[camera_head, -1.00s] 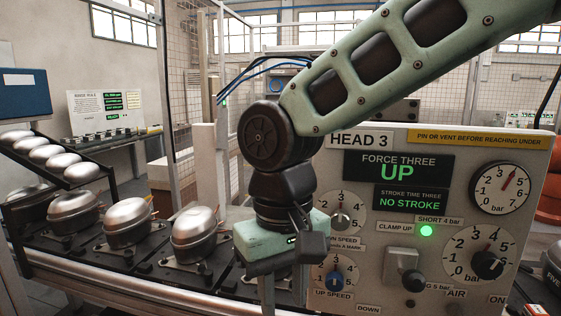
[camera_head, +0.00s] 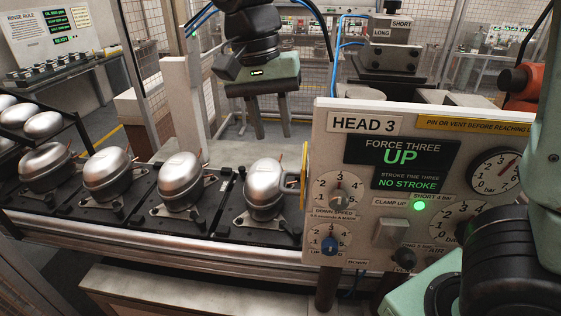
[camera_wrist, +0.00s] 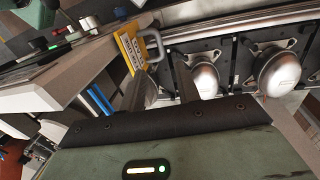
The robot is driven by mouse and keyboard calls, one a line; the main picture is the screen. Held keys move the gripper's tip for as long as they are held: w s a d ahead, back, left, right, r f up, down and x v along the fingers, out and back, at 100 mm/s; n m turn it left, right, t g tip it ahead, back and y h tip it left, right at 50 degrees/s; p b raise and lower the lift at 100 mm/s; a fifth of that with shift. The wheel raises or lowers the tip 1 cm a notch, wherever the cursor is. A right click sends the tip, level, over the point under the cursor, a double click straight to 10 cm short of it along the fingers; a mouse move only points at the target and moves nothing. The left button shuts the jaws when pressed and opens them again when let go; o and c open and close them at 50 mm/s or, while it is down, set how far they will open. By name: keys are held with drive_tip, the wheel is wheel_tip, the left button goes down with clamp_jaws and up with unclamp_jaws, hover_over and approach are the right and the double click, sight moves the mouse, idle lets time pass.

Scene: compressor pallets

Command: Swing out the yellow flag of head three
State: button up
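The head three panel (camera_head: 348,150) stands at the right, reading "FORCE THREE UP" and "NO STROKE". The yellow flag (camera_head: 304,172) shows as a thin upright strip, nearly edge-on, along the panel's left edge. In the wrist view the yellow flag (camera_wrist: 130,50) shows its face with dark lettering, and a grey loop handle (camera_wrist: 156,44) is beside it. My gripper (camera_head: 272,133) is open and empty, pointing down above and behind the panel's left edge. In the wrist view the fingers of my gripper (camera_wrist: 164,80) are apart, below the flag in the picture and not visibly touching it.
Several silver compressors (camera_head: 181,180) stand on black pallets along the conveyor (camera_head: 140,238), left of the panel. A grey post (camera_head: 184,110) stands behind them. A block marked SHORT and LONG (camera_head: 393,58) is behind the panel. My arm covers the right edge.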

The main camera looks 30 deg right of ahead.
sight(283, 178)
drive_tip(key=f, duration=0.3)
drive_tip(key=d+f+p, duration=0.1)
drive_tip(key=f, duration=0.2)
drive_tip(key=s+f, duration=0.1)
drive_tip(key=f, duration=0.2)
drive_tip(key=shift+d+f+p, duration=0.15)
drive_tip(key=shift+f+p, duration=0.05)
drive_tip(key=shift+p, duration=0.2)
clamp_jaws()
